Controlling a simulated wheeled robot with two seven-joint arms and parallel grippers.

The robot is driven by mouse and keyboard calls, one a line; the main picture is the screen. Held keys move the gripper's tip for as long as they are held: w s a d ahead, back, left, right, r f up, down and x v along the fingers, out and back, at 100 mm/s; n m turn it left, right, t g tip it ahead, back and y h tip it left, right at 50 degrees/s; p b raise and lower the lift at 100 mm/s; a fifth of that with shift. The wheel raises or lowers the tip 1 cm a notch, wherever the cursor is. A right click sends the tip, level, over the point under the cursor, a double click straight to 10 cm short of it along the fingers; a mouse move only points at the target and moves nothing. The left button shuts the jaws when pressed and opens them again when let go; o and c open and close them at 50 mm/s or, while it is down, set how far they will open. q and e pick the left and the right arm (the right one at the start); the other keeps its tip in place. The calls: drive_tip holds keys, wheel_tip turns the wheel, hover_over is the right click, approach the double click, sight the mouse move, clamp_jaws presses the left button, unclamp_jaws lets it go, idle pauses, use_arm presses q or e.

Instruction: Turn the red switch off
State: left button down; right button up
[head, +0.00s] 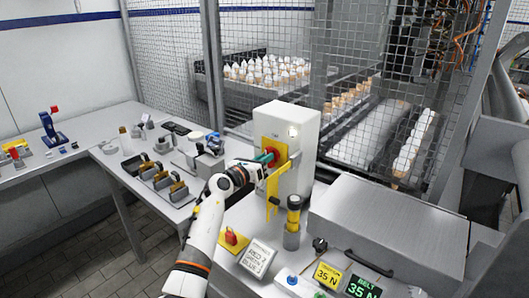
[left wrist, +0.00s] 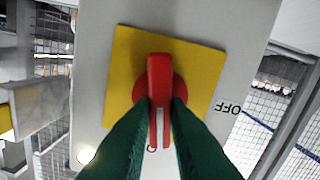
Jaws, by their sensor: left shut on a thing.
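The red switch (head: 281,150) is a rotary handle on a yellow plate on the front of a white box (head: 302,118). In the left wrist view the red handle (left wrist: 160,75) stands upright, its white line pointing down toward a partly hidden label. The OFF label (left wrist: 228,107) is to the right of the yellow plate (left wrist: 205,72). My left gripper (head: 270,158) is at the switch; its green fingers (left wrist: 160,120) are shut on the handle, one on each side. My right gripper is not in view.
A yellow bracket (head: 274,188) hangs below the switch. A black and yellow cylinder (head: 292,222) stands in front of the box. A grey lidded case (head: 390,225) is to the right.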

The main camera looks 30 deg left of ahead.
use_arm(q)
drive_tip(key=shift+a+f+n+p, duration=0.1)
drive_tip(key=shift+f+n+p, duration=0.05)
drive_tip(key=shift+n+p, duration=2.05)
drive_tip(key=shift+a+f+n+p, duration=0.1)
drive_tip(key=shift+n+p, duration=1.35)
drive_tip(key=shift+n, duration=1.4)
drive_tip(key=shift+a+f+n+p, duration=0.1)
drive_tip(key=shift+f+n+p, duration=0.05)
drive_tip(key=shift+n+p, duration=2.05)
drive_tip(key=shift+n+b, duration=0.3)
drive_tip(key=shift+n, duration=0.25)
drive_tip(key=c, duration=1.4)
unclamp_jaws()
drive_tip(key=shift+s, duration=0.1)
drive_tip(key=s+b, duration=0.1)
drive_tip(key=s, duration=1)
drive_tip(key=shift+s+a, duration=0.4)
drive_tip(key=shift+a, duration=0.05)
